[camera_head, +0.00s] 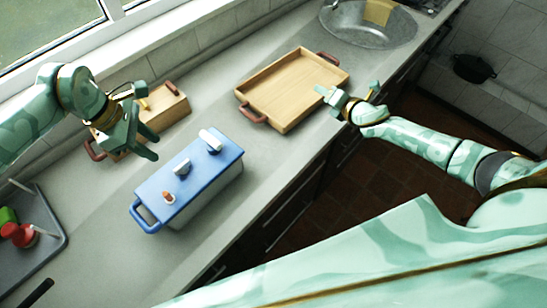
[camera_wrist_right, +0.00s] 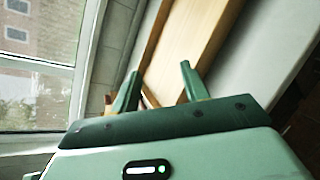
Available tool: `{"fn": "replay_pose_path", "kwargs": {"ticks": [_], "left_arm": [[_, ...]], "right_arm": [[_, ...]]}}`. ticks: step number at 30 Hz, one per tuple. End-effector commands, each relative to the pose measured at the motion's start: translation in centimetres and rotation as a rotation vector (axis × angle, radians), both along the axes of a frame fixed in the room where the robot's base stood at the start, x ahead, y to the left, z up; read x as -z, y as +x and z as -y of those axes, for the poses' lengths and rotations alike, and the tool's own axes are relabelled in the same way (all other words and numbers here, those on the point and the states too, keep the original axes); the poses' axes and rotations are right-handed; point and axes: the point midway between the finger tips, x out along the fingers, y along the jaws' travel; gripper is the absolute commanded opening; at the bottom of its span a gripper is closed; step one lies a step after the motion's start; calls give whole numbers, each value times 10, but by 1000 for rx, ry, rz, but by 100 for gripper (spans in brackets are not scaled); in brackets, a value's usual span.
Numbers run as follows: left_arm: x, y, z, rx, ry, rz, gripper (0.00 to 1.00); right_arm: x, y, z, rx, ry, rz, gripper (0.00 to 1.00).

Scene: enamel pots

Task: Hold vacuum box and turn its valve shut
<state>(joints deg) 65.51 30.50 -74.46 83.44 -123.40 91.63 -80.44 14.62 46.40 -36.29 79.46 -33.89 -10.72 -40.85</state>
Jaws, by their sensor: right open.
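The vacuum box (camera_head: 208,190) is a pale box with a blue lid and a blue loop handle at its near left end. It stands on the counter. On its lid are a small orange-and-white knob (camera_head: 168,197), which looks like the valve, a central knob (camera_head: 183,168) and a white bar (camera_head: 210,139) near the far end. My left gripper (camera_head: 148,124) is open above the counter, behind and left of the box, apart from it. My right gripper (camera_head: 348,88) is open and empty at the wooden tray's right end; its spread fingers also show in the right wrist view (camera_wrist_right: 162,78).
A wooden tray (camera_head: 290,88) with reddish handles lies beyond the box. A smaller wooden box (camera_head: 168,110) stands behind my left gripper by the window wall. A grey tray (camera_head: 50,255) with red and green items is at lower left. A metal sink (camera_head: 350,30) is at the back.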

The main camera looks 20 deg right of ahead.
Motion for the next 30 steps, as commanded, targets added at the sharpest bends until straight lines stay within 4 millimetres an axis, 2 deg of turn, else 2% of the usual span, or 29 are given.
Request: {"fn": "replay_pose_path", "kwargs": {"ticks": [1, 3, 6, 9, 12, 15, 20, 25, 30], "left_arm": [[0, 0, 0, 0, 0, 0, 36], [0, 0, 0, 0, 0, 0, 36], [0, 0, 0, 0, 0, 0, 36], [0, 0, 0, 0, 0, 0, 36], [0, 0, 0, 0, 0, 0, 36], [0, 0, 0, 0, 0, 0, 36], [0, 0, 0, 0, 0, 0, 36], [0, 0, 0, 0, 0, 0, 36], [0, 0, 0, 0, 0, 0, 36]], "right_arm": [[-3, -13, -33, -83, -31, 7, 45], [-9, -35, -78, -197, -75, 22, 45], [-18, -73, -135, -343, -121, 44, 45], [-30, -111, -180, -462, -146, 68, 45], [-42, -143, -211, -549, -158, 90, 45], [-51, -165, -231, -606, -162, 105, 45], [-59, -181, -244, -644, -164, 117, 45], [-57, -176, -250, -646, -162, 119, 45], [-49, -154, -267, -644, -162, 121, 45]]}}
